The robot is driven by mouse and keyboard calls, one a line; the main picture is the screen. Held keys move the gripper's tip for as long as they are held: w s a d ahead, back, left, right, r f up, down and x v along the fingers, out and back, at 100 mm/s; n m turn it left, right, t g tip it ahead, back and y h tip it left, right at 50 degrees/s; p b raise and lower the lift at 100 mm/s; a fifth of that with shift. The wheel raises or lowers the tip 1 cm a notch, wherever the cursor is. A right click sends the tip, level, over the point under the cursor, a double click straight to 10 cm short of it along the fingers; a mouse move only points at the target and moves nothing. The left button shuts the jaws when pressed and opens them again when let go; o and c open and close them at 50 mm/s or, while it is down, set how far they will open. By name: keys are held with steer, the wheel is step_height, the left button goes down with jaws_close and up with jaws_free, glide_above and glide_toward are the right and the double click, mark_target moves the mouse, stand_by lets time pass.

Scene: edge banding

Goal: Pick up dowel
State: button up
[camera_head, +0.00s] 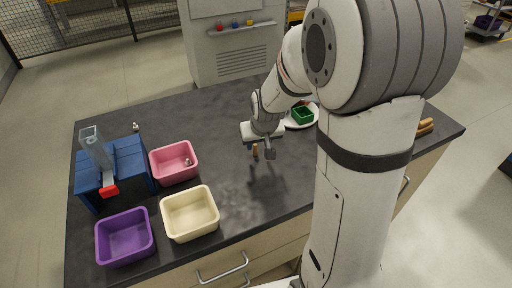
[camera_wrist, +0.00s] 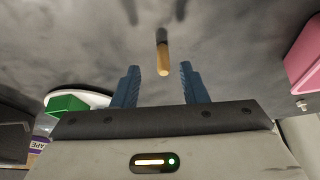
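The dowel (camera_head: 255,149) is a short tan wooden pin above the dark tabletop's middle, right beside my gripper in the head view. In the wrist view the dowel (camera_wrist: 163,58) shows end-on, pale at its near end, roughly midway between the finger lines. My gripper (camera_wrist: 159,72) has two blue fingers spread wide apart, with a clear gap on both sides of the dowel. Neither finger touches it. In the head view my gripper (camera_head: 262,151) points down close over the table. The exact height between fingertips and dowel is hard to tell.
A pink bin (camera_head: 160,169), cream bin (camera_head: 177,234) and purple bin (camera_head: 112,258) stand to the left, by a blue stand (camera_head: 129,157) with a clear tube. A green box (camera_head: 303,118) sits on a white plate (camera_head: 314,110) behind my gripper. The table around the dowel is clear.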

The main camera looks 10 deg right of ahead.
mark_target(256, 147)
steer(key=x, duration=0.4)
steer(key=shift+w+a+f, duration=0.1)
steer(key=shift+a+f, duration=0.05)
steer(key=shift+c, duration=0.6)
jaws_close()
